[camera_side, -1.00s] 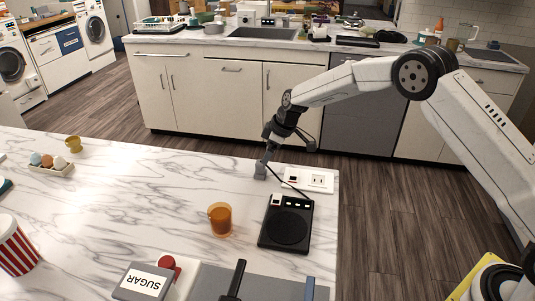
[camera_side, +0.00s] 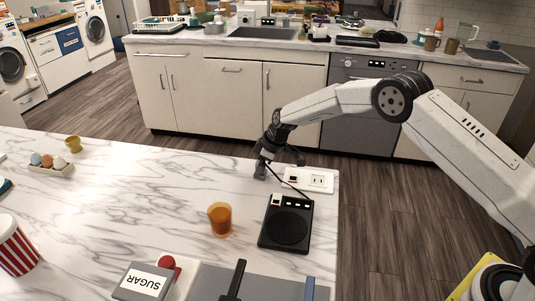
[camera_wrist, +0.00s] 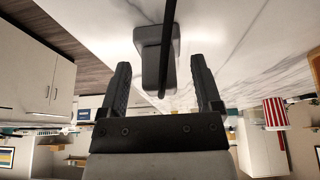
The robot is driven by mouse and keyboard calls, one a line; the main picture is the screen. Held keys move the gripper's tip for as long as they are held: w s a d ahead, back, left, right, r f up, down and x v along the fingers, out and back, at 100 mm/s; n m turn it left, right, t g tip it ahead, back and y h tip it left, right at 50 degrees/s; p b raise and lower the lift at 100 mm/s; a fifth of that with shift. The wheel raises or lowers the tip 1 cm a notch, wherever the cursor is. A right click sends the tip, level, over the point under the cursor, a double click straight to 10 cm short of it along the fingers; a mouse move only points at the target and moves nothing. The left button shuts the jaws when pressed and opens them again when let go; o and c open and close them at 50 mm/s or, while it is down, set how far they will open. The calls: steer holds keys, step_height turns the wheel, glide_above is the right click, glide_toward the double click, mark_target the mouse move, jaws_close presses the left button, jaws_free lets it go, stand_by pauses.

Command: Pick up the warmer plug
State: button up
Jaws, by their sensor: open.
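The warmer plug is a dark grey block (camera_wrist: 153,62) with a black cord, seen in the wrist view just ahead of and between my fingertips. In the side view it is small and partly masked by my gripper (camera_side: 278,164), near the counter's back edge. My gripper (camera_wrist: 160,68) is open, one finger on each side of the plug's line, with visible gaps. The cord passes over the middle of the wrist view. The black warmer (camera_side: 286,232) lies flat on the marble counter, right of an amber mug (camera_side: 220,219).
A white outlet panel (camera_side: 317,180) with a red switch lies at the counter's back right corner, close to my gripper. The middle of the marble counter (camera_side: 140,200) is clear.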

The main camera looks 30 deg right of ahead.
steer(key=shift+w+f, duration=0.1)
steer(key=shift+f, duration=0.1)
stand_by(0.4)
jaws_close()
